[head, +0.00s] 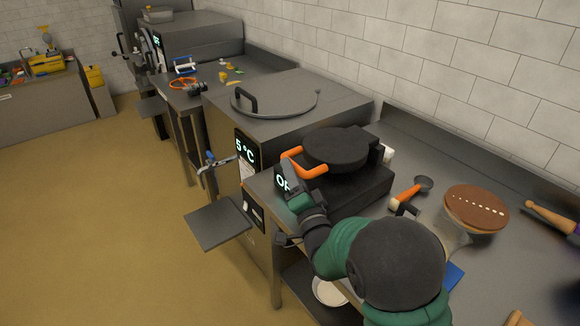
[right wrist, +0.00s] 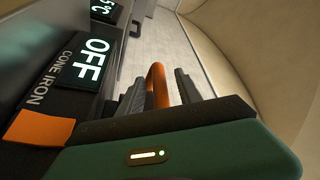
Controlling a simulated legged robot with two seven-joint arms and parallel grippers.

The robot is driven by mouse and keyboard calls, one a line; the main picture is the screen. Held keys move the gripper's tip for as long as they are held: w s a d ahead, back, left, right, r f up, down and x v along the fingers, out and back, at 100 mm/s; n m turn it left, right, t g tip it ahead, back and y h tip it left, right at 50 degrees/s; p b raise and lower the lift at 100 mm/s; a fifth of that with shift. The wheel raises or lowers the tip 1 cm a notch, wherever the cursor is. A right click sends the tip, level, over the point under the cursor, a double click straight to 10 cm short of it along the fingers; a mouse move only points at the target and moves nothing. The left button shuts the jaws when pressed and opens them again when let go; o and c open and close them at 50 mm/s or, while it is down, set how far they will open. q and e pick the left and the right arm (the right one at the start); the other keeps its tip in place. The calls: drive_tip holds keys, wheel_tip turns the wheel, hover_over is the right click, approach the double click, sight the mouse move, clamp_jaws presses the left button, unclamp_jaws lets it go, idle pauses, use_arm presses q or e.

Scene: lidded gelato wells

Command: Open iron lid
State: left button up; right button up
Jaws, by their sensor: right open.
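The cone iron's round black lid (head: 338,148) lies flat and looks closed on its dark base (head: 352,194). An orange loop handle (head: 318,171) sticks out from the lid's front left. My right gripper (head: 291,176) is at the handle, near the iron's display. In the right wrist view the orange handle (right wrist: 158,84) shows between the two fingers of the open right gripper (right wrist: 160,92), with gaps beside it. Whether a finger touches it, I cannot tell. The display (right wrist: 95,48) reads OFF above the words CONE IRON. My left gripper is not in view.
A steel cabinet (head: 290,125) with a round, handled lid stands left of the iron. A tiled wall (head: 460,70) runs behind.

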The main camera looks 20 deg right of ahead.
drive_tip(key=shift+x, duration=0.8)
drive_tip(key=shift+w+d+r, duration=0.1)
drive_tip(key=shift+w+r, duration=0.05)
drive_tip(key=shift+w, duration=0.15)
drive_tip(key=shift+w+d, duration=0.1)
drive_tip(key=shift+d, duration=0.35)
drive_tip(key=shift+a, duration=0.35)
drive_tip(key=c, duration=0.8)
clamp_jaws()
drive_tip(key=shift+d, duration=0.1)
